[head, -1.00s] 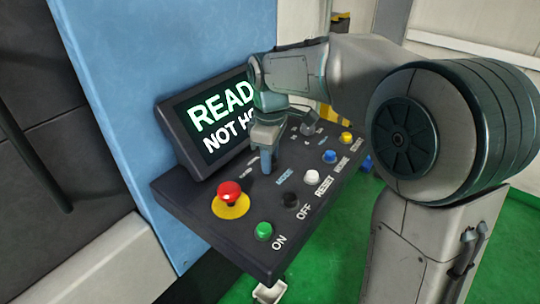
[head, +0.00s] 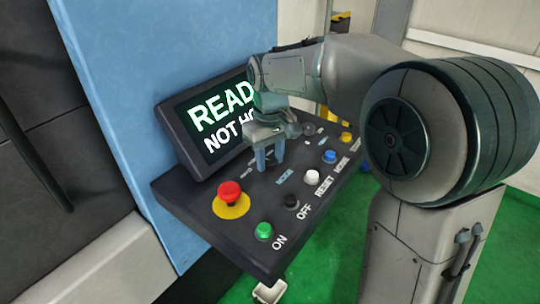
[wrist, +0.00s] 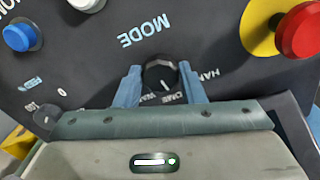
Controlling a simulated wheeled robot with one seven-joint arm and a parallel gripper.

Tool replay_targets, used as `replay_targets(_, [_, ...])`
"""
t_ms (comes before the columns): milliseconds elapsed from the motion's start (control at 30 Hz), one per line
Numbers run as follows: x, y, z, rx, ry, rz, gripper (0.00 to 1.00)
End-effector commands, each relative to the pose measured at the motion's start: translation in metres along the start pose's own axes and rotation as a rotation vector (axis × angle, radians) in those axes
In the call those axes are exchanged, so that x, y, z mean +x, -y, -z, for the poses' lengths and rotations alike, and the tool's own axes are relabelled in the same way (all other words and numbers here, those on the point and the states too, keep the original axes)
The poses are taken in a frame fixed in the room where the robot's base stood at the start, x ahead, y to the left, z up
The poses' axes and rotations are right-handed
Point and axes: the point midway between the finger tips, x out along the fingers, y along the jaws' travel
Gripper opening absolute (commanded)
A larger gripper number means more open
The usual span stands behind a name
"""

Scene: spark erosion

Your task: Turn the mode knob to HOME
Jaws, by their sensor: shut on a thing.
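The black mode knob (wrist: 160,73) sits on the dark panel below the word MODE in the wrist view. My gripper (wrist: 163,88) is shut on it, with one blue finger on each side. A short white mark on the knob's top points down the picture, towards partly covered lettering that reads "OME". Letters starting "HAN" show to the right of the knob; other lettering at lower left is partly hidden by a finger. In the head view my gripper (head: 268,160) reaches down to the panel (head: 222,232), and I cannot make out the knob there.
A red mushroom button (head: 230,192) on a yellow disc is left of my gripper. Green (head: 264,231), black (head: 291,200), white (head: 312,176), blue (head: 329,156) and yellow (head: 346,137) buttons line the front edge. The screen (head: 215,120) behind shows "READ" and "NOT HO", partly covered.

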Motion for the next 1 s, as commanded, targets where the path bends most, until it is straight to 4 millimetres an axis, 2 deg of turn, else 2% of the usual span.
replay_targets(333, [0.0000,0.0009,0.0002,0.125,0.000,0.000,0.13])
replay_targets(833, [0.0001,0.0007,0.0002,0.142,-0.001,0.000,0.13])
replay_targets(867, [0.0001,0.0007,0.0002,0.142,-0.001,0.000,0.44])
replay_targets(900, [0.0001,0.0007,0.0002,0.142,-0.001,0.000,0.55])
replay_targets(1000, [0.0001,0.0007,0.0002,0.142,0.000,0.000,0.58])
